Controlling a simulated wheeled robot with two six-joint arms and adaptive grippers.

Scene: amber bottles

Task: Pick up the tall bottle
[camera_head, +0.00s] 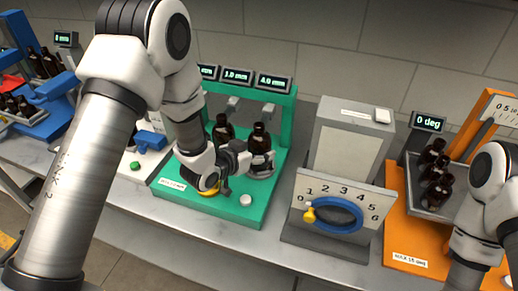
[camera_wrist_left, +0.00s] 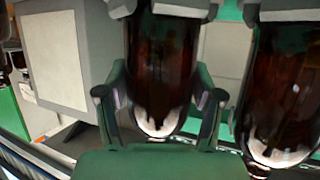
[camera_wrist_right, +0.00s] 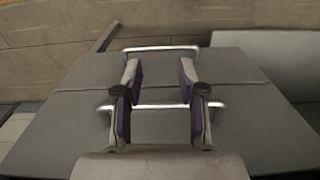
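Two dark amber bottles stand at the green station in the head view, a left bottle (camera_head: 223,130) and a right bottle (camera_head: 260,140). The right one looks a little taller. My left gripper (camera_head: 243,160) is at the right bottle. In the left wrist view this bottle (camera_wrist_left: 162,65) is between the open fingers (camera_wrist_left: 161,98), with a narrow gap at each side. The other bottle (camera_wrist_left: 285,95) stands beside it, outside the fingers. My right gripper (camera_wrist_right: 160,95) is open and empty in the right wrist view; its fingers are out of the head view.
The green station (camera_head: 225,205) has displays behind the bottles and a white button (camera_head: 246,200) in front. A grey dial box (camera_head: 335,215) stands to its right. Beyond is an orange station (camera_head: 400,235) with several bottles in a tray.

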